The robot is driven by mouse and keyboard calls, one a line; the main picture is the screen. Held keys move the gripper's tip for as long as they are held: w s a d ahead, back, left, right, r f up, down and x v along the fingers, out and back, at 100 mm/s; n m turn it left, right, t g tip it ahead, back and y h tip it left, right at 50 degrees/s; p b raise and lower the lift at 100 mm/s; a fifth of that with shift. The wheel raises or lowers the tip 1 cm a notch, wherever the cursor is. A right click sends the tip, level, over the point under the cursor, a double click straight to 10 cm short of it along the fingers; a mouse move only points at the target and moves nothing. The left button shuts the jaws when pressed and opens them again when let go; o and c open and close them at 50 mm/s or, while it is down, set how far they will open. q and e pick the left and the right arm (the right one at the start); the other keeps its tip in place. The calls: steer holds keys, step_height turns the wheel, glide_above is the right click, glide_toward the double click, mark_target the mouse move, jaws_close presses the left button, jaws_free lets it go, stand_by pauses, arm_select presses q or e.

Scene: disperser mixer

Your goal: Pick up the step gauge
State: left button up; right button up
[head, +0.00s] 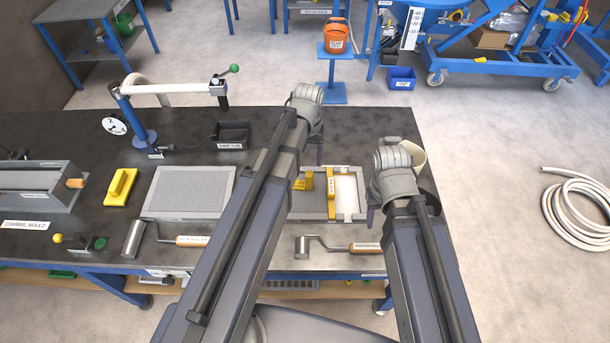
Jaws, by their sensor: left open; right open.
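A small yellow stepped block (303,183), which looks like the step gauge, sits in the shallow grey tray (318,216) on the dark bench. A yellow bar (331,190) stands to its right, beside a white area in the tray. My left gripper (318,152) is above and beyond the stepped block, apart from it. My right gripper (372,212) is over the tray's right end, apart from the block. Both grippers are open and appear empty; their fingers are mostly hidden by the wrists. My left arm hides the tray's left part.
A roller (318,244) lies in front of the tray, and another roller (135,238) lies further left. A grey flat panel (190,190), a yellow float (120,187) and a black bin (231,135) are on the bench. The bench's far right corner is clear.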

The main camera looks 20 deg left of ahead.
mark_target(309, 174)
arm_select(q)
steer(key=shift+s+f, duration=0.1)
steer(key=shift+s, duration=0.05)
steer(key=shift+f+b, duration=0.25)
steer(key=shift+b, duration=0.2)
steer(key=shift+f+b, duration=0.8)
steer(key=shift+f, duration=0.1)
steer(key=f+b, duration=0.5)
steer(key=shift+s+d+f, duration=0.2)
steer(key=shift+d+f, duration=0.05)
steer(key=shift+d, duration=0.1)
arm_select(e)
step_height(309, 174, down, 8)
steer(key=shift+s, duration=0.1)
arm_select(q)
steer(key=shift+r, duration=0.15)
arm_select(e)
steer(key=shift+r, duration=0.1)
arm_select(q)
jaws_close()
